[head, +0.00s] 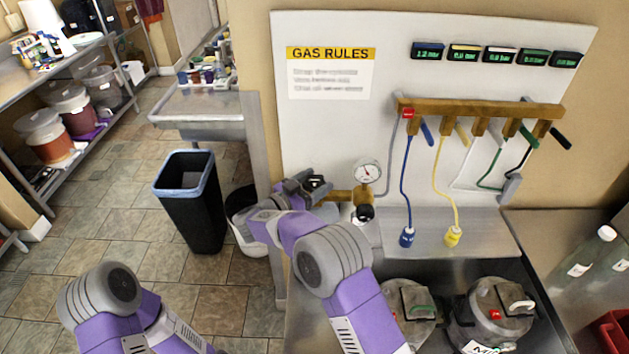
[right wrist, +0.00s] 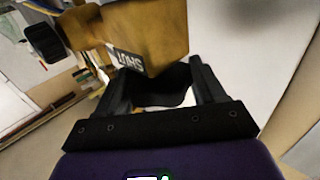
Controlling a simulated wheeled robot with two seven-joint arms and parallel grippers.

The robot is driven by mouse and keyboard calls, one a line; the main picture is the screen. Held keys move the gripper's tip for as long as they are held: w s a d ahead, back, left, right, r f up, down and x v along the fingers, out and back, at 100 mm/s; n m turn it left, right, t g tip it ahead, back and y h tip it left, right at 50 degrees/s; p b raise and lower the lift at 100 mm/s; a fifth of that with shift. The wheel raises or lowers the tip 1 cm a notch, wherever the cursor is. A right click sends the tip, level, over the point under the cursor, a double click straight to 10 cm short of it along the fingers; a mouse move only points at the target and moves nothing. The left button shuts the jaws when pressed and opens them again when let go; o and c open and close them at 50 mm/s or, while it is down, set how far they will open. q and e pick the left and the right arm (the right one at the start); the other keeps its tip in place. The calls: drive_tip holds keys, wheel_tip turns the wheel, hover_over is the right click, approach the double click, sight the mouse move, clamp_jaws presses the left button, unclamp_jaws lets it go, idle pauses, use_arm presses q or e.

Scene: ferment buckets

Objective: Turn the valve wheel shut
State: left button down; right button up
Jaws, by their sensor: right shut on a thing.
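How far the wheel is turned cannot be read. My left arm shows at the lower left, but its gripper is out of view.
A round gauge (head: 367,172) and a black knob (head: 364,212) stand just right of the gripper. Blue (head: 407,237) and yellow (head: 453,236) hose ends hang farther right. Lidded grey vessels (head: 497,310) stand below. A black bin (head: 190,205) is on the floor at left.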

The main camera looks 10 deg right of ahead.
sight(306, 188)
drive_tip(key=shift+r, duration=0.2)
drive_tip(key=o, duration=1)
drive_tip(key=shift+f, duration=0.1)
drive_tip(key=v, duration=0.7)
drive_tip(key=shift+s+a, duration=0.15)
drive_tip(key=shift+a, duration=0.1)
drive_tip(key=shift+f, duration=0.1)
